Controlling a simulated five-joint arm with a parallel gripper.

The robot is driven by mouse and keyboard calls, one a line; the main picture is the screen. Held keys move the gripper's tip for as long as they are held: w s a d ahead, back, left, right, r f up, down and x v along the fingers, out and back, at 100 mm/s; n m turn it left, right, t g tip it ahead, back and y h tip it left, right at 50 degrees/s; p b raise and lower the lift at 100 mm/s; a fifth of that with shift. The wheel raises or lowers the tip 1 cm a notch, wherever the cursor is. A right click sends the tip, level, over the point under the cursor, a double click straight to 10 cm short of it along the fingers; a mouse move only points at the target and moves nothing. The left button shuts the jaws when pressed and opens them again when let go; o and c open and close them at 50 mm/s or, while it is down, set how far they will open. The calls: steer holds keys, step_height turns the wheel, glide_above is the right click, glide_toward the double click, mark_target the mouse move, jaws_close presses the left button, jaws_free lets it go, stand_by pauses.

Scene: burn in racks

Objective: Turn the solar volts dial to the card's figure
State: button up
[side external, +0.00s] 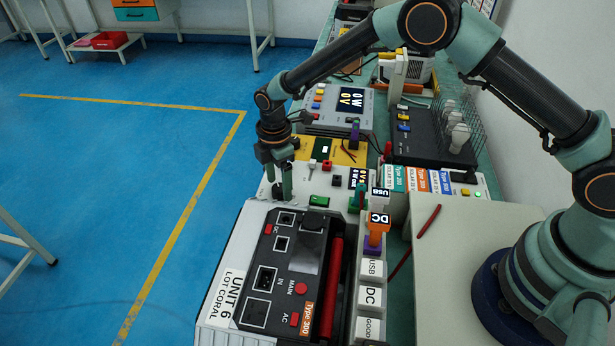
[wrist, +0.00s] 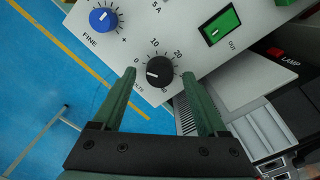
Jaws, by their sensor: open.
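The volts dial (wrist: 160,71) is a round black knob with a white pointer mark, on a pale panel with a printed scale. Its mark points left, near the 0 end. My gripper (wrist: 159,76) is open, with one green finger on each side of the dial and gaps visible between. In the side view my gripper (side external: 279,190) points down at the front-left of the white supply panel (side external: 315,178); the dial is hard to make out there.
A blue FINE knob (wrist: 103,20) and a green OUT switch (wrist: 221,26) share the panel. The black-topped Unit 6 box (side external: 285,265) stands in front. Label blocks (side external: 370,270) stand to its right. Blue floor (side external: 110,180) lies open at the left.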

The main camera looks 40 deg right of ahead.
steer(key=shift+f, duration=0.3)
jaws_close()
